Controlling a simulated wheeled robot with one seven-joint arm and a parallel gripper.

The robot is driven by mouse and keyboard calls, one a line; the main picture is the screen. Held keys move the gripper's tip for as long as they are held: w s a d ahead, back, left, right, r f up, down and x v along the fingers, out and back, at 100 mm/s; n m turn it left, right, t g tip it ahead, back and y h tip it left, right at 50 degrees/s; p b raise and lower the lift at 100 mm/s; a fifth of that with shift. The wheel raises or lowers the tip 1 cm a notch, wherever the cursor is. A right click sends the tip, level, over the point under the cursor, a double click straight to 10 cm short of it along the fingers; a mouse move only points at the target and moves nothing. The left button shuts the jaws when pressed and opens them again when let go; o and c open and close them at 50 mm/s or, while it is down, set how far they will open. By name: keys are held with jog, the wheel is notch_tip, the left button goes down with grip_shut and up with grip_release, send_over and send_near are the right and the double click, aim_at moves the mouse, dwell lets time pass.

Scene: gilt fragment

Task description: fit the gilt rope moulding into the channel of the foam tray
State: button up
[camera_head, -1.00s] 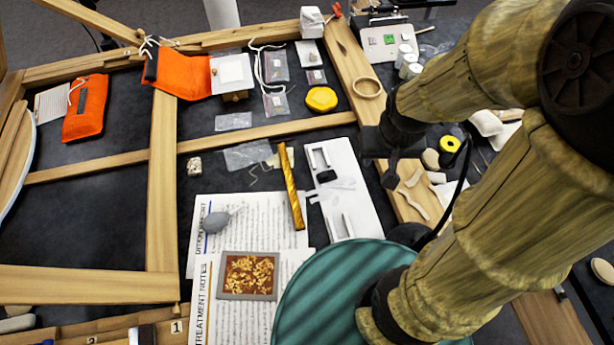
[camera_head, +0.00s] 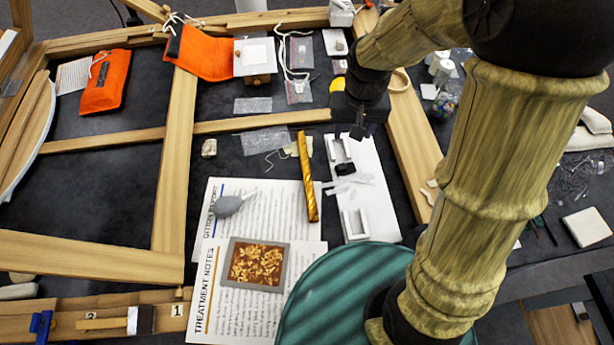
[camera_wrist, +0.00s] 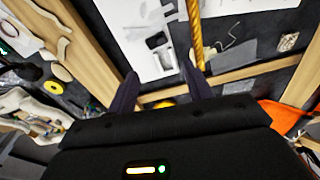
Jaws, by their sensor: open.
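The gilt rope moulding (camera_head: 307,180) is a twisted golden stick. It lies beside the left edge of the white foam tray (camera_head: 367,187), partly over the printed sheets. It also shows in the wrist view (camera_wrist: 195,30), at the top centre. The foam tray has cut-outs and a dark piece in one of them; it also shows in the wrist view (camera_wrist: 136,42). My gripper (camera_head: 357,130) hangs over the far end of the tray, to the right of the moulding's far end. In the wrist view its two fingers (camera_wrist: 160,82) are spread with nothing between them.
Wooden frame bars (camera_head: 172,160) cross the dark table. A grey bulb blower (camera_head: 229,205) and a framed gilt fragment panel (camera_head: 255,264) lie on the printed notes (camera_head: 210,300). An orange pouch (camera_head: 105,82) lies at the far left.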

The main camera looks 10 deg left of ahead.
jog(key=w+a+f+n+g+b, duration=0.1)
jog(key=a+f, duration=0.3)
jog(key=a, duration=0.6)
jog(key=shift+w+a+f+b, duration=0.2)
jog(key=shift+w+f+b, duration=0.15)
jog(key=shift+w, duration=0.2)
jog(key=p, duration=0.2)
send_over(306, 170)
notch_tip(306, 170, down, 12)
jog(key=shift+d+f, duration=0.1)
jog(key=shift+f, duration=0.05)
jog(key=shift+f, duration=0.1)
jog(key=shift+f+p, duration=1.05)
jog(key=shift+f, duration=1.45)
